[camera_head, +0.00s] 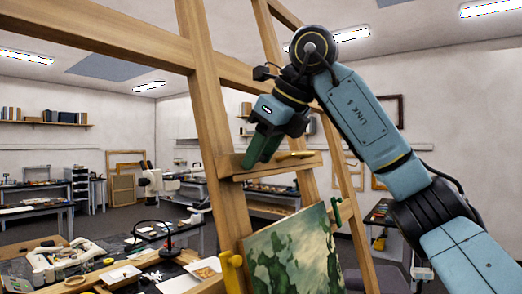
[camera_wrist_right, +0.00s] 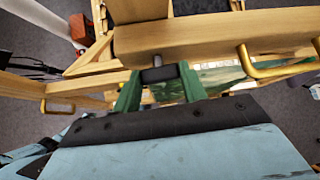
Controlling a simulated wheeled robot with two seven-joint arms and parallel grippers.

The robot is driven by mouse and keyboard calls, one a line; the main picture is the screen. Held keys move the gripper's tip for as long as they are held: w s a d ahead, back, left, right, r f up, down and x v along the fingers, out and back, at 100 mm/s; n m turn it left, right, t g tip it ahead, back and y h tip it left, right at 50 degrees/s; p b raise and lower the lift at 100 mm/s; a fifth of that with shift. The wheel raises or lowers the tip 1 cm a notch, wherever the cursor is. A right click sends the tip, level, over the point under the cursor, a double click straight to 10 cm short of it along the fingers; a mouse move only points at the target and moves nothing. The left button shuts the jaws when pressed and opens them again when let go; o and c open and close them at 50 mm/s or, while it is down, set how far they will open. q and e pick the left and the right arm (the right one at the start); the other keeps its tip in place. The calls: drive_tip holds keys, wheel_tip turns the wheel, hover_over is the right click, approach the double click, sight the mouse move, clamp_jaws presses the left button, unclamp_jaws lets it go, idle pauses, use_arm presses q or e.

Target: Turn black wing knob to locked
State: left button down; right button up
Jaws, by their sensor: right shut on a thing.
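The black wing knob (camera_wrist_right: 158,74) shows in the right wrist view, just under a wooden bar of the easel and next to a short grey pin. My right gripper (camera_wrist_right: 160,82) has its green fingers on either side of the knob and is shut on it. In the head view my right gripper (camera_head: 263,147) reaches down to the easel's wooden ledge (camera_head: 240,170), and its fingers hide the knob. No locked mark can be read. My left gripper is in neither view.
The wooden easel (camera_head: 205,100) has uprights and a crossbar close to my right arm.

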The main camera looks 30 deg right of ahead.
drive_tip(key=shift+d+m+g+y, duration=0.1)
drive_tip(key=shift+m+g+y, duration=0.2)
drive_tip(key=shift+m+y, duration=0.2)
idle(0.3)
drive_tip(key=o, duration=1)
drive_tip(key=v, duration=1.3)
drive_tip(key=shift+s+d+r, duration=0.1)
drive_tip(key=shift+d+r, duration=0.05)
